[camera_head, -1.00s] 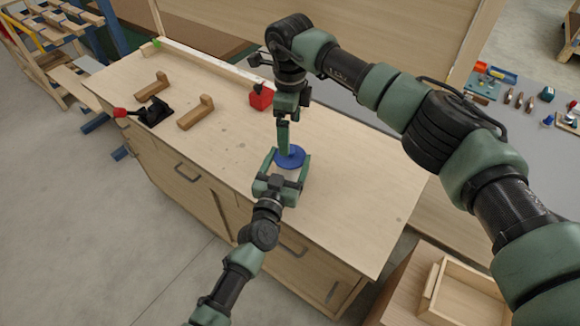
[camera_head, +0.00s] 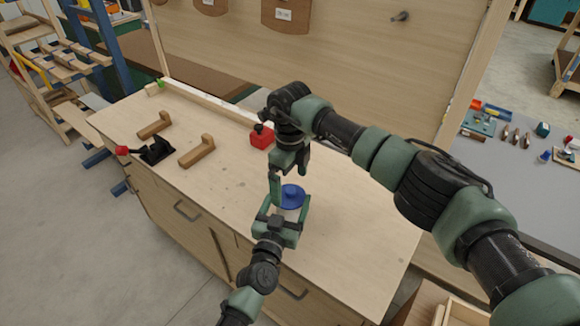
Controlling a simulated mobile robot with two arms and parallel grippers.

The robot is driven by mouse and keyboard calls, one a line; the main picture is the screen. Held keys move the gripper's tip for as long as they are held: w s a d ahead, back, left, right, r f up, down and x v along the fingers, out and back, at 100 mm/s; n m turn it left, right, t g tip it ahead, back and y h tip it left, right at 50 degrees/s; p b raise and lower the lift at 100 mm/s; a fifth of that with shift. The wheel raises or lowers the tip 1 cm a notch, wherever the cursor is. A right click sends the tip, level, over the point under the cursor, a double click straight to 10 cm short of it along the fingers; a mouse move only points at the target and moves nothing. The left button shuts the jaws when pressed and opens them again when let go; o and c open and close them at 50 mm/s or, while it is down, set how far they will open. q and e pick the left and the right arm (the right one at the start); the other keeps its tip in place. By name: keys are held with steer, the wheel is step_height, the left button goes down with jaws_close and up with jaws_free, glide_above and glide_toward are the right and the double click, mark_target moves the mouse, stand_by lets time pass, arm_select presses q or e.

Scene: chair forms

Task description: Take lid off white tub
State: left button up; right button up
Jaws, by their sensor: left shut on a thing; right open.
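The white tub (camera_head: 287,214) stands on the wooden workbench, mostly hidden by my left gripper. Its round blue lid (camera_head: 293,197) with a small raised knob sits on top. My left gripper (camera_head: 286,208) reaches in from the front and is shut on the tub, one finger on each side below the lid. My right gripper (camera_head: 283,184) comes down from above and is open. One of its fingers shows just left of the lid's knob; the other is hard to make out. I cannot tell whether it touches the lid.
The workbench (camera_head: 350,235) is bare to the right of the tub. A red block-like object (camera_head: 262,137) stands behind it. Two wooden angle pieces (camera_head: 197,151) (camera_head: 155,125) and a black clamp with a red handle (camera_head: 156,151) lie at the left. A wooden panel (camera_head: 330,75) rises behind.

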mark_target(290, 190)
steer(key=shift+f, duration=1.65)
steer(key=c, duration=1.5)
arm_select(q)
steer(key=shift+a+f, duration=0.1)
steer(key=shift+f, duration=0.25)
arm_select(e)
steer(key=shift+a+r, duration=0.1)
steer(key=shift+r, duration=1.1)
jaws_close()
arm_select(q)
steer(key=shift+s, duration=0.15)
steer(key=shift+r, duration=0.15)
